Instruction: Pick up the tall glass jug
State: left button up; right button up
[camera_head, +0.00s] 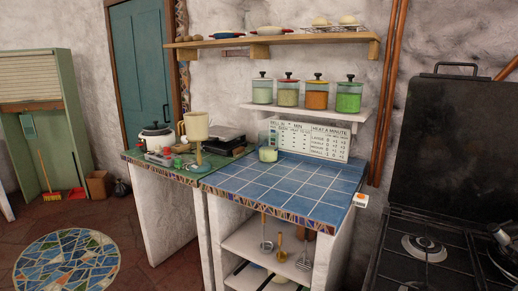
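A clear glass jug (267,148) stands upright on the blue tiled counter (285,186), near its back left corner. Its lower part looks pale, as if something whitish is inside or shows through. It stands close to the wall and just left of a printed chart. Neither of my grippers shows in the head view.
The blue tiles right and front of the jug are clear. A beige pitcher-like vessel (195,126), a white pot (157,136) and a dark appliance (225,142) stand left on the green counter. Lidded jars (288,92) line the shelf above. A black stove (430,245) is right.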

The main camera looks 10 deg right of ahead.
aim_at(268, 140)
jog(key=i+j, duration=0.8)
jog(key=j, duration=0.2)
jog(key=i+j, duration=0.4)
jog(key=j+z, duration=0.05)
jog(key=j, duration=0.05)
